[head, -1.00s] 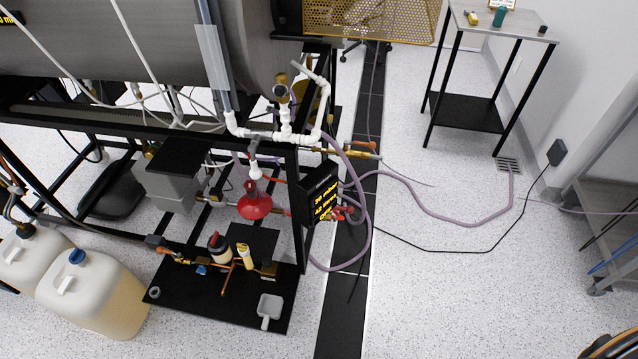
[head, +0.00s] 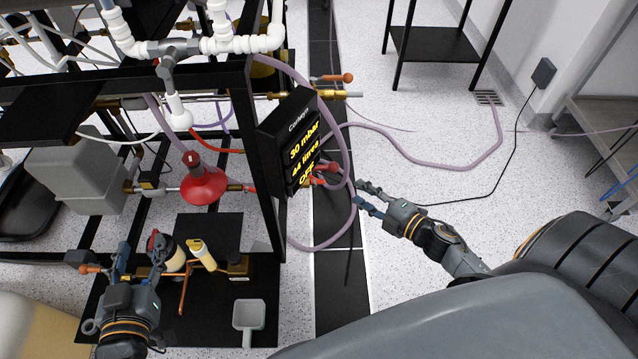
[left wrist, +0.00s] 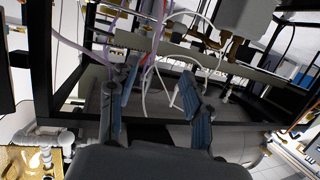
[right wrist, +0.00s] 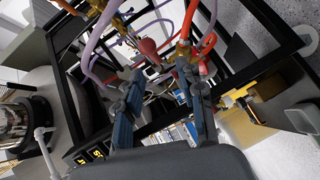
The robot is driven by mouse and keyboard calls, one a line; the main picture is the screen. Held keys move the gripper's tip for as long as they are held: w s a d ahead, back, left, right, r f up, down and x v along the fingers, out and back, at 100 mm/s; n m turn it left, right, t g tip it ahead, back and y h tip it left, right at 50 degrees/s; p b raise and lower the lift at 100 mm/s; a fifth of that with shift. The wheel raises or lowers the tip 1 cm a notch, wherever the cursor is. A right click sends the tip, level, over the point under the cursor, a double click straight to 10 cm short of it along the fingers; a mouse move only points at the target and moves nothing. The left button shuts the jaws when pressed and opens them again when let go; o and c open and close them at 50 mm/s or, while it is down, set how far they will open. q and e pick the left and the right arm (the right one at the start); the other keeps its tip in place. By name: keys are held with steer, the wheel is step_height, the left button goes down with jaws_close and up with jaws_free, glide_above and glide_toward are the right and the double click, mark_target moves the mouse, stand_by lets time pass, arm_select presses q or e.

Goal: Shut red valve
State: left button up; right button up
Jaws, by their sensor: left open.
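Red lever-like fittings (head: 324,175) show beside the right edge of the black display box; these look like a red valve, but its exact position is hard to read. A red flask-shaped part (head: 204,186) sits on a horizontal pipe inside the frame, left of the box. My right gripper (head: 361,196) is open and empty, just right of the red fittings and apart from them. In the right wrist view a red bulb (right wrist: 148,46) and orange-red pipework show beyond its spread fingers. My left gripper (head: 138,258) is open over the black base plate, near a small bottle.
The display box (head: 289,143) with yellow text hangs on the black frame post. A purple hose (head: 440,167) loops around it and across the floor.

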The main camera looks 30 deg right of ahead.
mark_target(319, 166)
steer(key=shift+n+y, duration=0.6)
steer(key=shift+n, duration=0.3)
steer(key=b+x, duration=0.1)
steer(key=x, duration=0.3)
steer(key=r+b+x, duration=0.1)
steer(key=x, duration=0.3)
steer(key=b+x, duration=0.1)
steer(key=x, duration=0.4)
steer(key=shift+a+r, duration=0.35)
steer(key=shift+r, duration=0.05)
arm_select(q)
step_height(319, 166, up, 15)
steer(key=s+d+t+h, duration=0.1)
steer(key=s+t+h, duration=0.1)
steer(key=t, duration=0.5)
steer(key=shift+f+t+h, duration=0.2)
steer(key=shift+t+h, duration=0.2)
arm_select(e)
steer(key=shift+w+a+f, duration=0.1)
steer(key=shift+w+a, duration=0.15)
steer(key=shift+w, duration=0.35)
arm_select(q)
steer(key=shift+s, duration=0.1)
arm_select(e)
jaws_close()
